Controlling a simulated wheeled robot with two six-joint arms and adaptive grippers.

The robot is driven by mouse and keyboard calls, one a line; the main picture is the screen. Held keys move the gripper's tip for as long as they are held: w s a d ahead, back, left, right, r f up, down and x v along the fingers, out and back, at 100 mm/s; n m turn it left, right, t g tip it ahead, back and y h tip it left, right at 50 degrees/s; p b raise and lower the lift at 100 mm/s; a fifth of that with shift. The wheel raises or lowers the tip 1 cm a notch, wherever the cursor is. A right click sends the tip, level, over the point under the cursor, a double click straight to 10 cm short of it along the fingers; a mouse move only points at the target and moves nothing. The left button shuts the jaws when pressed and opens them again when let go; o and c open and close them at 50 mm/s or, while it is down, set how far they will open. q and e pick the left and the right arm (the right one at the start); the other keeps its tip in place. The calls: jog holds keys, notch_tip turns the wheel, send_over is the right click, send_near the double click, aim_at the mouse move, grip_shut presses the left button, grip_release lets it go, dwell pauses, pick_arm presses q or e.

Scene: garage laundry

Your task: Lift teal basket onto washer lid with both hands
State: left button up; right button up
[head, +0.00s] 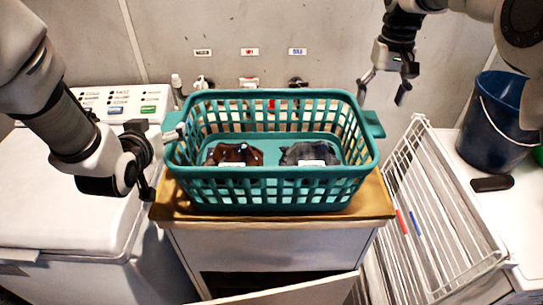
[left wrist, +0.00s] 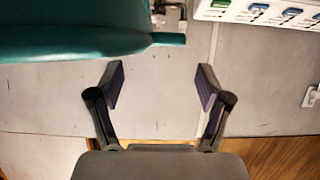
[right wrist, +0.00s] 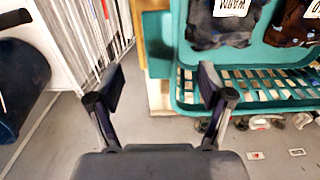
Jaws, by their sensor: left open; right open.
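The teal basket (head: 270,193) stands upright on a wood-topped cabinet (head: 170,208) in the middle of the head view. It holds a brown cloth (head: 236,154) and a dark grey cloth (head: 308,153), each with a white label. The washer lid (head: 60,205) is white, flat and bare at the left. My left gripper (head: 160,160) is open beside the basket's left end; the left wrist view shows its fingers (left wrist: 162,85) empty and a teal edge (left wrist: 90,45) beyond them. My right gripper (head: 384,88) is open and empty, above and behind the basket's right handle (head: 373,124).
A white wire drying rack (head: 440,200) leans to the right of the cabinet. A dark blue bucket (head: 492,125) and a black item (head: 492,184) are on a white surface at the right. Taps and labels line the wall behind. A white panel (head: 290,292) juts out below the cabinet.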

aim_at(171, 122)
pick_arm(q)
jog(key=x, duration=0.8)
jog(key=shift+w+a+f, duration=0.1)
jog(key=shift+a+f, duration=0.05)
jog(key=shift+f, duration=0.05)
pick_arm(e)
jog(key=f, duration=0.8)
jog(key=shift+w+a, duration=0.15)
jog(key=shift+w, duration=0.15)
pick_arm(q)
grip_shut()
pick_arm(e)
grip_shut()
pick_arm(q)
jog(key=shift+r, duration=0.1)
pick_arm(e)
jog(key=shift+r, duration=0.1)
